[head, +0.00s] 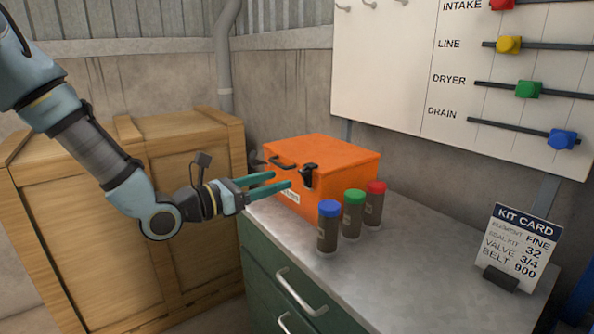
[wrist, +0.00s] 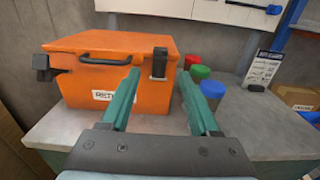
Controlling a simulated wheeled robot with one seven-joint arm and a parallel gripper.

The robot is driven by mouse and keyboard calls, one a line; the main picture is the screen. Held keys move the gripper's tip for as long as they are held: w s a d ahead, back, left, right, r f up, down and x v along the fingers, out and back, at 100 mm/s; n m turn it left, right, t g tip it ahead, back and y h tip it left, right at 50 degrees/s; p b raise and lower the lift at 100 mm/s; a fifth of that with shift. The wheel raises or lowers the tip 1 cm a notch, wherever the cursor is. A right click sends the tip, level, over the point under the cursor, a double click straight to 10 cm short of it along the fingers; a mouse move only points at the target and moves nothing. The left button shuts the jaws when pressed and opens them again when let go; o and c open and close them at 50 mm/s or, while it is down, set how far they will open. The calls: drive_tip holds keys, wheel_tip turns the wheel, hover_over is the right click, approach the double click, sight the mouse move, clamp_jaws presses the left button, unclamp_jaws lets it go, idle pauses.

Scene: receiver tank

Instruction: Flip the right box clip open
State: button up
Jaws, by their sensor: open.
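The orange box (head: 335,165) stands on the grey bench, lid down, with a black handle and a white label on its front. Its right clip (head: 308,176) is a dark latch on the front near the right corner; in the wrist view the right clip (wrist: 160,62) lies upright against the front. The left clip (wrist: 42,67) juts out at the box's left end. My gripper (head: 281,180) is open and empty in front of the box. In the wrist view its fingertips (wrist: 160,74) straddle the line to the right clip, apparently short of it.
Blue-capped (head: 328,226), green-capped (head: 353,213) and red-capped (head: 375,204) jars stand close right of the box. A kit card (head: 517,243) stands farther right on the bench (head: 420,250). A wooden crate (head: 190,150) is left. A slider board (head: 440,60) hangs behind.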

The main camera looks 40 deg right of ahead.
sight(300, 173)
drive_tip(key=d+p, duration=0.1)
drive_tip(key=d, duration=0.5)
drive_tip(key=shift+s+d, duration=0.15)
drive_tip(key=shift+s, duration=0.05)
clamp_jaws()
idle(0.4)
